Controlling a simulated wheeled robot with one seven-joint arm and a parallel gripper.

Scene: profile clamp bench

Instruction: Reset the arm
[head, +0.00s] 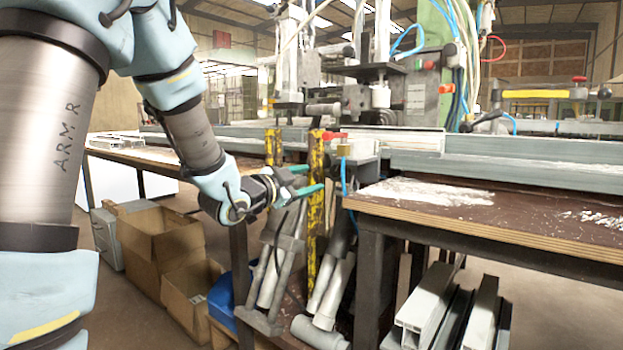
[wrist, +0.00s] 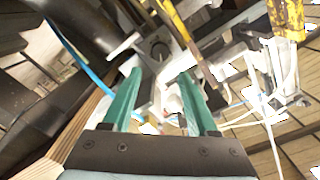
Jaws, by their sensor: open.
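My gripper (head: 312,180) is at the end of my arm near the middle of the head view, in front of the bench's yellow posts. Its green fingers are apart with nothing between them. In the wrist view the two green fingers (wrist: 165,100) also stand apart, with grey metal machine parts beyond them. I cannot tell how far the fingertips are from the nearest yellow post (head: 316,190).
A brown bench top (head: 470,212) with white shavings is at right, with a long grey profile rail (head: 520,173) behind it. Open cardboard boxes (head: 160,235) stand on the floor at left. Profiles (head: 430,305) lie under the bench. A blue hose (head: 345,175) hangs near the gripper.

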